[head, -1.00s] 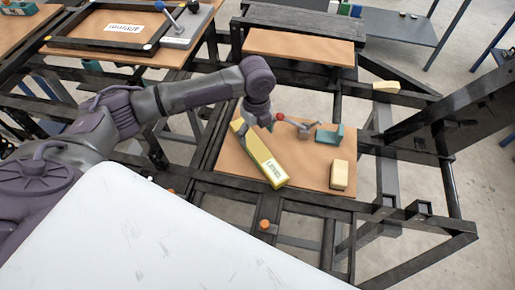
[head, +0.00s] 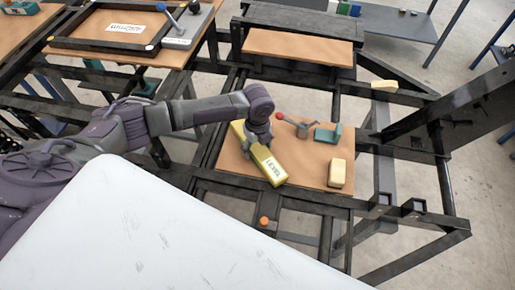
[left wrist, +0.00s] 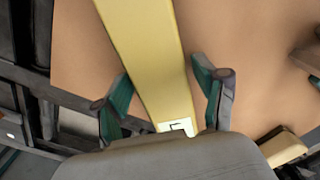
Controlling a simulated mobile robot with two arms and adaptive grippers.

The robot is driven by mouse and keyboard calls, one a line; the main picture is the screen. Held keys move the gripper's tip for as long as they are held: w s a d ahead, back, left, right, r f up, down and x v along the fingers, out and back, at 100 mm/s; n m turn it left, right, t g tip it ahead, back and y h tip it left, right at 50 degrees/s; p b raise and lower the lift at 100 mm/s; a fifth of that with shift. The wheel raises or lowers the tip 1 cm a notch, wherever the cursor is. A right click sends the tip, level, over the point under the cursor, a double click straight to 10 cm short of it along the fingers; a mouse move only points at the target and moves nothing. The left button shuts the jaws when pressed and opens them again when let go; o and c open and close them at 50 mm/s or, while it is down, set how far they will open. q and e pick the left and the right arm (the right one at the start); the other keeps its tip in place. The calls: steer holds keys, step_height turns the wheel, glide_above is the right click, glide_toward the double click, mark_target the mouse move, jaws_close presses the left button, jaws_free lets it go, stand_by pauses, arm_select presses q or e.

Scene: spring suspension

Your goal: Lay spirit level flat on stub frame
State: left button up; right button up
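The spirit level (head: 271,167) is a yellow bar marked LEVEL. It lies flat and slanted on a brown board (head: 310,178). My left gripper (head: 257,140) is over the middle of the bar, pointing down. In the left wrist view my left gripper (left wrist: 160,72) is open, with one green-padded finger on each side of the level (left wrist: 148,50). The left finger looks very near its edge; contact is unclear. Dark steel framing (head: 315,203) surrounds the board, and a black rectangular frame (head: 80,42) lies at the upper left. I cannot tell which is the stub frame. My right gripper is not in view.
On the board near the level are a red-knobbed clamp (head: 300,126), a teal block (head: 328,134) and a cream block (head: 337,173). Another cream block (head: 384,85) rests on the framing. A second brown board (head: 299,48) behind is bare.

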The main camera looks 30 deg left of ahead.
mark_target(261, 148)
arm_select(q)
jaws_close()
steer(key=shift+w, duration=0.1)
steer(key=shift+r, duration=0.15)
steer(key=shift+r, duration=0.35)
steer(key=r+b, duration=0.1)
steer(key=d+r+b, duration=0.1)
steer(key=r, duration=0.1)
steer(key=shift+d+r, duration=0.1)
steer(key=shift+r, duration=0.15)
steer(key=s+d+r+b, duration=0.1)
steer(key=d+r+b, duration=0.1)
steer(key=d+r, duration=0.6)
steer(key=s+a+r+n+b, duration=0.1)
steer(key=s+n, duration=0.4)
steer(key=n, duration=0.7)
steer(key=s+a+r+n+b, duration=0.1)
steer(key=s+a+n, duration=0.3)
steer(key=n, duration=0.8)
steer(key=shift+s+a+r+b, duration=0.2)
steer(key=shift+s+r+b, duration=0.15)
steer(key=shift+s+r, duration=0.4)
